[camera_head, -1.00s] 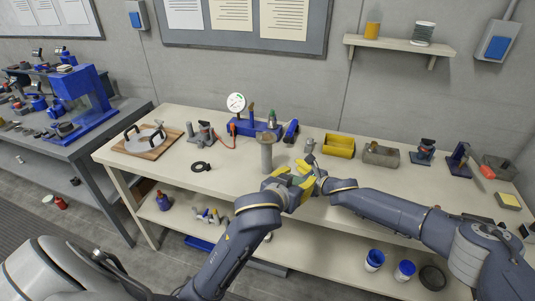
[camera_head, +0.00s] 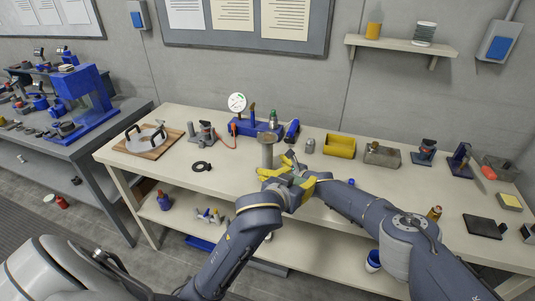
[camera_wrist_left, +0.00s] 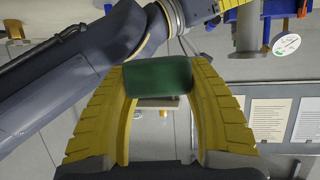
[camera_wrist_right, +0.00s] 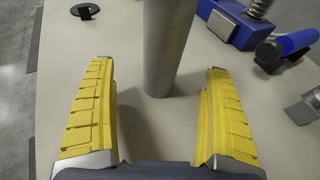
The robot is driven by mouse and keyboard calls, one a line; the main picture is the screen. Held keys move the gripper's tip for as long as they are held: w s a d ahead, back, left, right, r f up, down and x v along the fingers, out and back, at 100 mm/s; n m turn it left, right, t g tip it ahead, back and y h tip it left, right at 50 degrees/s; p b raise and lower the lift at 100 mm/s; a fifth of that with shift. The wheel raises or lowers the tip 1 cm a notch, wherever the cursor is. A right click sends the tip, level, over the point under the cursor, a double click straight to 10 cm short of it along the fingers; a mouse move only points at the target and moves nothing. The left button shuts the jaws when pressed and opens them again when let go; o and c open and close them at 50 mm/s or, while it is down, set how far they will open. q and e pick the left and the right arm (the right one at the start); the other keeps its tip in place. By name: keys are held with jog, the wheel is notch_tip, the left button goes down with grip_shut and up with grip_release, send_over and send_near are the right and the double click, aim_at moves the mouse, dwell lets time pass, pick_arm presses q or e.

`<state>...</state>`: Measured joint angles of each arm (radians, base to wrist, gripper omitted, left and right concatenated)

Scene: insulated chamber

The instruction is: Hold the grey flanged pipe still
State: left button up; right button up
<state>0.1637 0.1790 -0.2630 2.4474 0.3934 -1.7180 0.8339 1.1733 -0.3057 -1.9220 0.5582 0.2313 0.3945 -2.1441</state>
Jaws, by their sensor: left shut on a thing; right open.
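The grey flanged pipe (camera_head: 266,154) stands upright on the workbench, its wide flange on top. It also shows in the right wrist view (camera_wrist_right: 168,45) and, upside down, in the left wrist view (camera_wrist_left: 247,32). My right gripper (camera_head: 279,167) is open and close to the pipe. In the right wrist view its fingers (camera_wrist_right: 158,72) lie to either side of the pipe, apart from it. My left gripper (camera_head: 308,187) is shut on a green block (camera_wrist_left: 158,76), seen between its fingertips in the left wrist view.
A blue fixture with a dial gauge (camera_head: 237,103) stands behind the pipe. A yellow bin (camera_head: 339,146) and several tools line the back right. My right forearm crosses close to my left gripper.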

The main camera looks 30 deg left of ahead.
jog(key=shift+w+a+f, duration=0.2)
jog(key=shift+a, duration=0.45)
jog(key=shift+c, duration=0.5)
jog(key=c, duration=1.3)
jog(key=shift+c, duration=0.3)
grip_shut()
dwell(0.5)
